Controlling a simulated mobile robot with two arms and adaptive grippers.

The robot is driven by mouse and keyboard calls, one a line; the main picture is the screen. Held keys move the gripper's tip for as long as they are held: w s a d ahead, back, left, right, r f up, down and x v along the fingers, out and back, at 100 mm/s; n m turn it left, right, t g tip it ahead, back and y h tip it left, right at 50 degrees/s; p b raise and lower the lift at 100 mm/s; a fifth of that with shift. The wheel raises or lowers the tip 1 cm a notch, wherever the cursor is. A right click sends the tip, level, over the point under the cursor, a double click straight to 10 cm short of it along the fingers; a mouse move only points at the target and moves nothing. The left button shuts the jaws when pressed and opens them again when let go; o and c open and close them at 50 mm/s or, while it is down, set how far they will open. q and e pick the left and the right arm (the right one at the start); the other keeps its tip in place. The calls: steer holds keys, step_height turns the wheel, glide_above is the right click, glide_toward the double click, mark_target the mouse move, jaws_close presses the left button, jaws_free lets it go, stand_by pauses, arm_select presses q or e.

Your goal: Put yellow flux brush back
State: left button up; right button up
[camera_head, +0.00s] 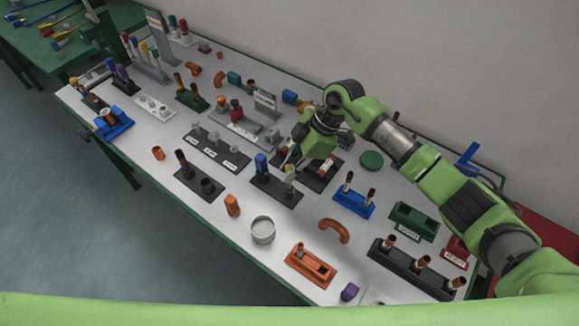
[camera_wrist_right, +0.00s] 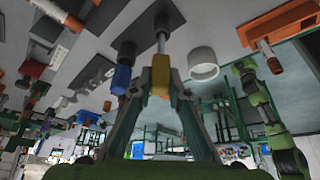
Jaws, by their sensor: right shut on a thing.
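The yellow flux brush (camera_wrist_right: 160,77) is between the fingertips of my right gripper (camera_wrist_right: 160,88) in the right wrist view. Its metal shaft points away from the gripper toward a dark round socket on the black holder. I cannot tell whether its tip is inside the socket or just short of it. In the head view, my right gripper (camera_head: 291,168) is above the right part of the black holder (camera_head: 272,192), and the brush is mostly hidden. A blue brush (camera_head: 261,164) stands in the same holder, beside the yellow one; it also shows in the wrist view (camera_wrist_right: 121,80). My left gripper is not seen.
A white round cup (camera_head: 263,231) and an orange cylinder (camera_head: 232,205) stand in front of the holder. A blue stand (camera_head: 353,202) is to its right. Free table is narrow.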

steer(key=shift+f+b, duration=0.5)
steer(key=shift+f, duration=0.55)
steer(key=o, duration=1)
steer(key=v, duration=1.2)
steer(key=shift+a, duration=0.1)
